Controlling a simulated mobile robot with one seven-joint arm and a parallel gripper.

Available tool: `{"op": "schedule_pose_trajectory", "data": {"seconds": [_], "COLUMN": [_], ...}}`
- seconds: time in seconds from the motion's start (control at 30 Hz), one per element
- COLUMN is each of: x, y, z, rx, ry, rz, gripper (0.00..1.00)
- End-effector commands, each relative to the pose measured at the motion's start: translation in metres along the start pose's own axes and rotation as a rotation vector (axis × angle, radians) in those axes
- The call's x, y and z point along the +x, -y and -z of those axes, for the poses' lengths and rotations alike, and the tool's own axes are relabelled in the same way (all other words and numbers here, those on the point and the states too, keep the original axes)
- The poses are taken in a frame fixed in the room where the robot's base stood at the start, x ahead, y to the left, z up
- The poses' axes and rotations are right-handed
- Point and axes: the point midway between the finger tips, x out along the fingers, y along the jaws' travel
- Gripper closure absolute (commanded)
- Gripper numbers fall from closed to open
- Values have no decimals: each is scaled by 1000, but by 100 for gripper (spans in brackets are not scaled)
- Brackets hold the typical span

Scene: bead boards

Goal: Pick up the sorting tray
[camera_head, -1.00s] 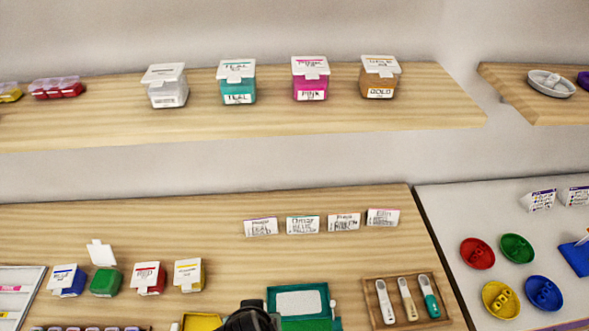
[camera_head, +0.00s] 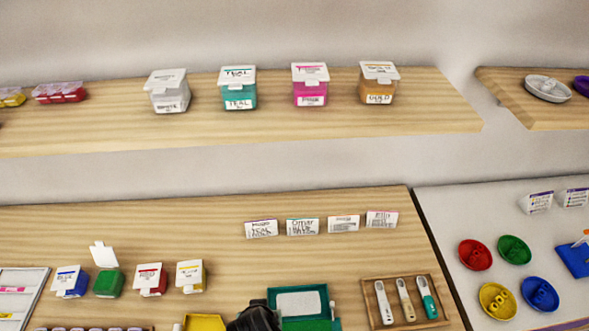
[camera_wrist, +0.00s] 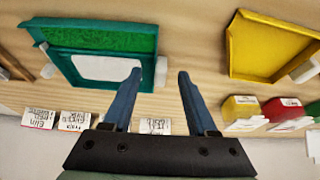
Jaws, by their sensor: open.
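A green tray (camera_head: 272,293) with a pale inner panel lies at the bottom middle of the head view. In the wrist view the green tray (camera_wrist: 150,45) is at the upper left, with a small white tab (camera_wrist: 161,72) on its right side. A yellow tray (camera_head: 203,322) is left of it in the head view and at the upper right in the wrist view (camera_wrist: 270,45). I cannot tell which is the sorting tray. My gripper (camera_wrist: 160,73) is open and empty, its blue fingers either side of the white tab in the picture. Its height above it is unclear.
Lidded bead boxes (camera_head: 150,279) stand left of the trays. Several label cards (camera_head: 302,226) stand behind the green tray. A wooden tool tray (camera_head: 412,317) is close on its right. A shelf (camera_head: 430,110) with more boxes is above. The board between cards and boxes is clear.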

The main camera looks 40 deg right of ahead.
Motion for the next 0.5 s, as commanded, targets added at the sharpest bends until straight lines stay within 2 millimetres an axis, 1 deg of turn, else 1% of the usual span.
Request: {"op": "schedule_pose_trajectory", "data": {"seconds": [0.1,0.2,0.47,0.5], "x": [12,18,19,19], "y": [0,0,0,0], "z": [1,0,0,0], "rx": [1,1,0,0], "ry": [-1,0,-2,-2], "rz": [0,0,0,0], "gripper": [42,42,42,49]}}
